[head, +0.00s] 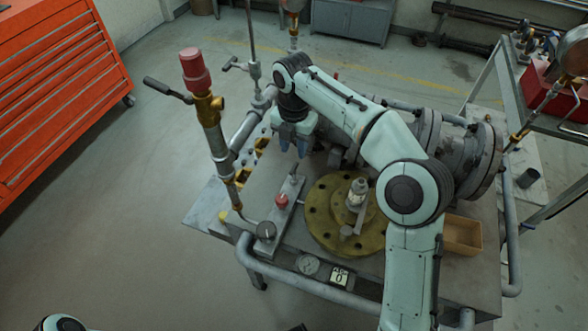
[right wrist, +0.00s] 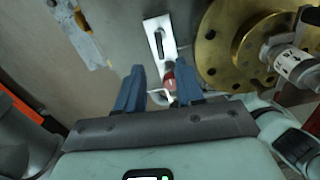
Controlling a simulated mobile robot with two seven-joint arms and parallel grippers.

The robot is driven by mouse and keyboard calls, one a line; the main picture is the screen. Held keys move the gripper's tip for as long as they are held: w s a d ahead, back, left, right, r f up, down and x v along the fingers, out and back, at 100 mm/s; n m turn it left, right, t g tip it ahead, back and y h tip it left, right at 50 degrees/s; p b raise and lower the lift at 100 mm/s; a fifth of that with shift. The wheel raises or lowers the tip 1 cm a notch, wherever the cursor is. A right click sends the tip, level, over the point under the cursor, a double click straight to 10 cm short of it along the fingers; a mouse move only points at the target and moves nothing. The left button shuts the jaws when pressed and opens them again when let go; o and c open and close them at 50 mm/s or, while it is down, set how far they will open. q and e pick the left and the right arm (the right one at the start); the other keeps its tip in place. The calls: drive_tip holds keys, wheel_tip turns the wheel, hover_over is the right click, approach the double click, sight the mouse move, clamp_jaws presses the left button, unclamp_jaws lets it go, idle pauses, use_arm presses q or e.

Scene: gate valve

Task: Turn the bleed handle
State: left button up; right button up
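My right gripper (head: 294,150) hangs over the bench, fingers down, above a grey slotted plate (head: 292,189) with a red knob (head: 281,200). In the right wrist view its two blue fingers (right wrist: 159,70) stand apart; the red knob (right wrist: 169,82) and slotted plate (right wrist: 159,38) show between and beyond them. I see no contact with the plate. A dark lever handle (head: 164,88) sticks out left from a standing pipe with a red cap (head: 195,69). A small T-shaped handle (head: 235,65) stands farther back. I cannot tell which is the bleed handle. My left gripper is not visible.
A yellow round flange (head: 322,232) with a small valve stem (head: 357,192) lies right of the plate. A pipe rail (head: 305,284) runs along the front. Open floor (head: 120,230) lies left, before a red cabinet (head: 55,80).

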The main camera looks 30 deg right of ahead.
sight(294, 167)
wheel_tip(294, 167, down, 11)
drive_tip(key=shift+b, duration=1.2)
clamp_jaws()
